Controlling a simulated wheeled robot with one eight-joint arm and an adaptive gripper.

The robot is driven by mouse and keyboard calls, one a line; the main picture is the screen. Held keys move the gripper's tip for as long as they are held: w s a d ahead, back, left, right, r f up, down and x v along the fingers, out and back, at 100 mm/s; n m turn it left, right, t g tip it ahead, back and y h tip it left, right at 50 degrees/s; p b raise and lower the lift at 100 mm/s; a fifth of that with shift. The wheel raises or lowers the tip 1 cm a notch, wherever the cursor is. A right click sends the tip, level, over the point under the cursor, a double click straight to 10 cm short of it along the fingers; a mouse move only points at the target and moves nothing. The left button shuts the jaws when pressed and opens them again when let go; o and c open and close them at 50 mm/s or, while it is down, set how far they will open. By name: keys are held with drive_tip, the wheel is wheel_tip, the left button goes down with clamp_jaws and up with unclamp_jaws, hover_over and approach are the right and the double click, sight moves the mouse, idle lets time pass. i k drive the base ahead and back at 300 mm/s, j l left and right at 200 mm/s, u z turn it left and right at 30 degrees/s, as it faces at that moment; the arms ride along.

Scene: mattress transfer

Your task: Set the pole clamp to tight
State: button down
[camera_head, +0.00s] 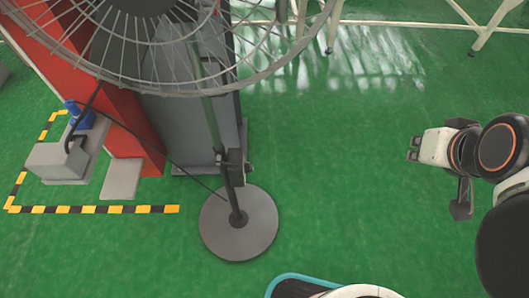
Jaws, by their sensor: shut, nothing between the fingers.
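A standing fan with a wire cage (150,50) has a thin pole (210,115) rising from a round grey base (262,225). A small dark fitting, apparently the pole clamp (235,165), sits low on the pole with a small piece sticking out on its right. It is too small to tell whether it is tight or loose. My gripper (413,149) is at the right, shut and empty, pointing left. It is well apart from the fan and touches nothing.
A red column (95,75) and a grey panel (185,130) stand behind the pole. A grey block (55,162) with a blue part stands at left inside black-and-yellow floor tape (100,210). A dark cable crosses to the pole. The green floor between fan and gripper is clear.

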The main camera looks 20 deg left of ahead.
sight(218, 161)
drive_tip(key=k+j+z, duration=0.2)
drive_tip(key=j+z, duration=0.25)
drive_tip(key=j, duration=0.2)
drive_tip(key=k+j+z, duration=0.4)
drive_tip(key=j, duration=0.2)
drive_tip(key=k+j+z, duration=0.3)
drive_tip(key=j+z, duration=0.15)
drive_tip(key=k+j+z, duration=0.45)
drive_tip(key=k+j, duration=0.25)
drive_tip(key=k, duration=0.15)
drive_tip(key=k+j, duration=0.2)
drive_tip(key=k, duration=0.2)
drive_tip(key=k+j, duration=0.25)
drive_tip(key=k, duration=0.15)
